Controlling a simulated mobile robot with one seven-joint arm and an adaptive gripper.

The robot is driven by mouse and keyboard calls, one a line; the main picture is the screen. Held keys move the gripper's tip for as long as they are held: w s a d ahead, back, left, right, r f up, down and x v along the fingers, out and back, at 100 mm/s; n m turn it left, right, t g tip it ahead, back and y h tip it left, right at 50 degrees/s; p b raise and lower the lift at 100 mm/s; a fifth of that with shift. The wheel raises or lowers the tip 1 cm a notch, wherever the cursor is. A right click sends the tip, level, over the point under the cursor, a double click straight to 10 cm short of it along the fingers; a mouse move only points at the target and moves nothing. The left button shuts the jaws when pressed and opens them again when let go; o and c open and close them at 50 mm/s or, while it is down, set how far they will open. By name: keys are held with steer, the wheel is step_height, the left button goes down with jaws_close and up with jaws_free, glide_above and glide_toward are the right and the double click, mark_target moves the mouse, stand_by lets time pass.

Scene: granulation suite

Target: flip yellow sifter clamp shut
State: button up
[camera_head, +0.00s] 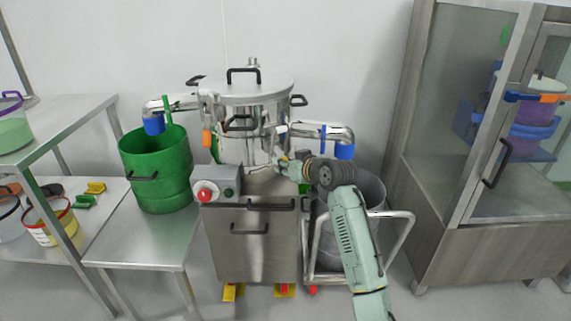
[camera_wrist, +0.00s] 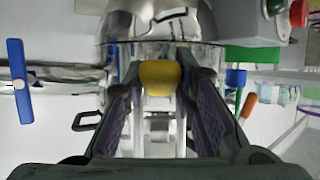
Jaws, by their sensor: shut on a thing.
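The sifter (camera_head: 247,95) is a steel drum with a lid and a black top handle, standing on a steel cabinet in the middle of the head view. My gripper (camera_head: 280,164) reaches the front right of the drum. In the wrist view, the yellow sifter clamp (camera_wrist: 160,76) is a rounded yellow piece between the fingertips of my gripper (camera_wrist: 162,92), which is shut on it. The curved steel drum (camera_wrist: 160,25) lies just beyond. In the head view the yellow clamp is hidden behind my gripper.
A control box with a red button (camera_head: 206,192) sits left of my gripper. A green bin (camera_head: 156,165) stands on a steel table at left. A steel bin (camera_head: 366,190) in a tubular frame (camera_head: 406,230) is at right, near my arm. A cabinet (camera_head: 490,240) stands far right.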

jaws_close()
steer(key=shift+f, duration=0.1)
steer(key=f+t+b, duration=0.1)
steer(key=b, duration=0.2)
steer(key=shift+w+a+y, duration=0.1)
steer(key=shift+y, duration=0.2)
steer(key=t+y+b, duration=0.1)
steer(key=t+b, duration=0.1)
steer(key=b, duration=0.5)
steer(key=w+f+t+y+b, duration=0.1)
steer(key=t+b, duration=0.1)
steer(key=b, duration=0.6)
steer(key=w+a+f+t+y+b, duration=0.1)
steer(key=t+y+b, duration=0.1)
steer(key=b, duration=0.6)
steer(key=shift+w+a+f, duration=0.1)
steer(key=shift+f, duration=0.15)
steer(key=shift+r+t+b, duration=0.2)
steer(key=shift+t+b, duration=0.2)
steer(key=shift+b, duration=0.5)
